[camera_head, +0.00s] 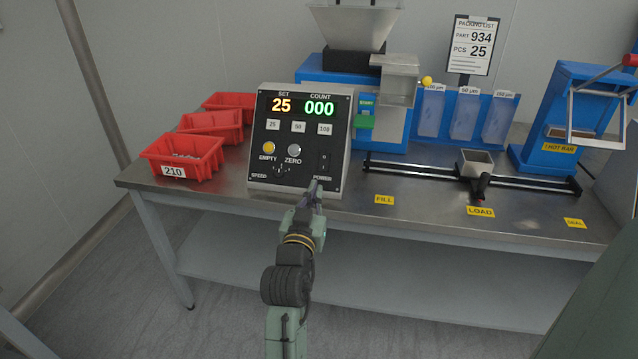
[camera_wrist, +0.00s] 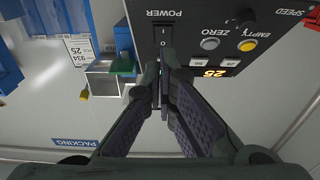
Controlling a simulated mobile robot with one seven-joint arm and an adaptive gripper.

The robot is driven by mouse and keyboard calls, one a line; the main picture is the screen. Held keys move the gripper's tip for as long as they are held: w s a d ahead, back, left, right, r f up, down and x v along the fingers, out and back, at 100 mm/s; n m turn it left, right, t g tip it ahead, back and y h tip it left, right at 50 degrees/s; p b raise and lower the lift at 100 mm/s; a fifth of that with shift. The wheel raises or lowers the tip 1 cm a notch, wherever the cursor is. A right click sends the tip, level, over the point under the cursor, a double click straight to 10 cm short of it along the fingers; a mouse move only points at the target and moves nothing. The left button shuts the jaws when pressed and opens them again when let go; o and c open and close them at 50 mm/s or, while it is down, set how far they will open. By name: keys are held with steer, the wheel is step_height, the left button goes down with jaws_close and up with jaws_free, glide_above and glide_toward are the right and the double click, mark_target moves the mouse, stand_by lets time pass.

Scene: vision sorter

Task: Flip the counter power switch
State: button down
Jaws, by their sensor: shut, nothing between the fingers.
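The counter (camera_head: 300,140) is a grey box with a black front panel on the table, its displays lit with SET 25 and COUNT 000. The black power switch (camera_head: 324,163) is at the panel's lower right, above the POWER label. In the wrist view the panel is upside down and the switch (camera_wrist: 164,37) shows just beyond my fingertips. My gripper (camera_head: 317,184) is shut and empty, its tips at the panel's lower right edge, close to the switch. The wrist view shows the fingertips (camera_wrist: 162,82) together. I cannot tell whether they touch the switch.
Red bins (camera_head: 183,155) stand left of the counter. A black rail (camera_head: 470,180) with a small tray (camera_head: 475,162) lies to the right. A blue feeder (camera_head: 380,110) with a hopper stands behind. The table's front edge (camera_head: 400,218) is below my gripper.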

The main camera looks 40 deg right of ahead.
steer(key=v, duration=0.4)
steer(key=shift+f+b, duration=0.3)
steer(key=shift+b, duration=0.1)
